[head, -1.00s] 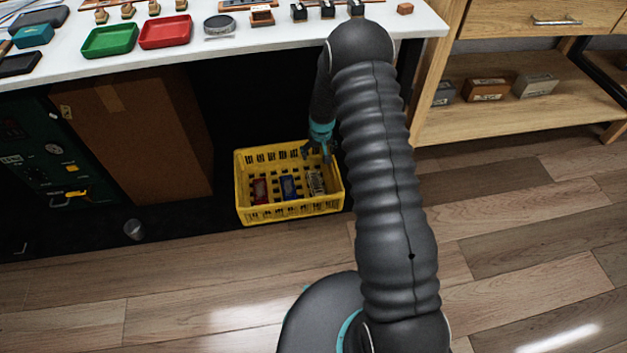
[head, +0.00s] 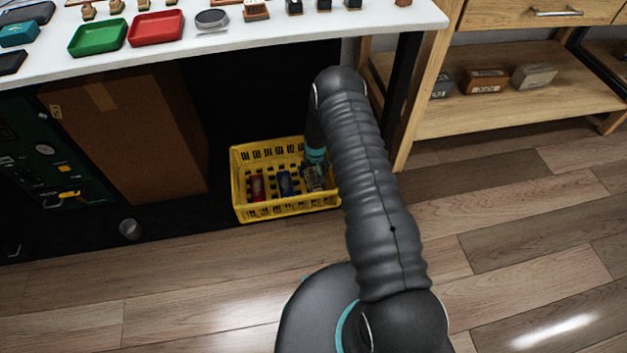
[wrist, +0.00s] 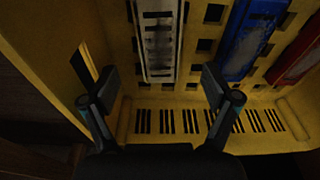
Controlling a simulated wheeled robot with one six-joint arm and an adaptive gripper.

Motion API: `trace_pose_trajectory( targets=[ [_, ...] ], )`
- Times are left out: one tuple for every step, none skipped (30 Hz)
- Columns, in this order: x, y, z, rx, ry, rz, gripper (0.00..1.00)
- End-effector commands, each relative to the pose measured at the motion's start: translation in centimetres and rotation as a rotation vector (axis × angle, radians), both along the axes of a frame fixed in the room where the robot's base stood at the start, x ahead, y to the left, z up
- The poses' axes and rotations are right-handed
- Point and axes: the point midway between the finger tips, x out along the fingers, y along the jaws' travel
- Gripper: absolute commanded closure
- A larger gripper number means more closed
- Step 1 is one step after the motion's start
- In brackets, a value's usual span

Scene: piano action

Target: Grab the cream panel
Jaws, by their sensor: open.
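The cream panel (wrist: 158,38) is a pale, scuffed, long piece in the wrist view. It lies in the yellow crate (head: 285,210), near the crate's side wall. In the head view the cream panel (head: 314,181) shows only partly, below my gripper (head: 312,172). In the wrist view my gripper (wrist: 160,88) is open, with one finger on each side of the panel's near end. Its fingers look empty, and I cannot tell whether they touch the panel. A blue panel (wrist: 246,35) and a red panel (wrist: 298,55) lie beside it in the crate.
The crate stands on the floor under the white table (head: 240,42). A large cardboard box (head: 140,130) stands left of it, and a small metal cup (head: 130,229) is on the floor. A wooden shelf unit (head: 520,110) is at the right. The floor in front is clear.

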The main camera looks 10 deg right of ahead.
Motion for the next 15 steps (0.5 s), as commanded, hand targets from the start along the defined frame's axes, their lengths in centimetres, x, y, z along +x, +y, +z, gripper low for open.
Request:
trace_pose_trajectory(
  targets=[
    [0.0,0.0,-0.2,0.000,0.000,-0.001,0.12],
    [0.0,-0.1,-0.4,0.000,0.001,-0.001,0.12],
    [0.0,-0.1,-0.7,0.000,0.002,-0.001,0.12],
    [0.0,-0.1,-1.0,0.000,0.002,-0.002,0.12],
    [0.1,-0.2,-1.3,0.000,0.002,-0.002,0.12],
    [0.1,-0.2,-1.9,0.000,0.002,-0.003,0.12],
    [0.1,-0.2,-2.4,0.000,0.003,-0.002,0.12],
    [0.2,-0.2,-2.8,0.000,0.002,-0.002,0.12],
    [0.3,-0.2,-3.3,0.000,0.002,-0.002,0.12],
    [0.3,-0.1,-3.7,0.000,0.003,-0.002,0.12],
    [0.4,-0.1,-4.1,0.000,0.001,-0.002,0.12],
    [0.5,-0.1,-4.5,0.000,0.001,-0.002,0.12],
    [0.5,-0.1,-4.7,0.000,0.001,-0.002,0.12],
    [0.5,-0.1,-4.9,0.000,0.001,-0.002,0.12],
    [0.6,-0.1,-5.1,0.000,0.000,-0.002,0.12]
  ],
)
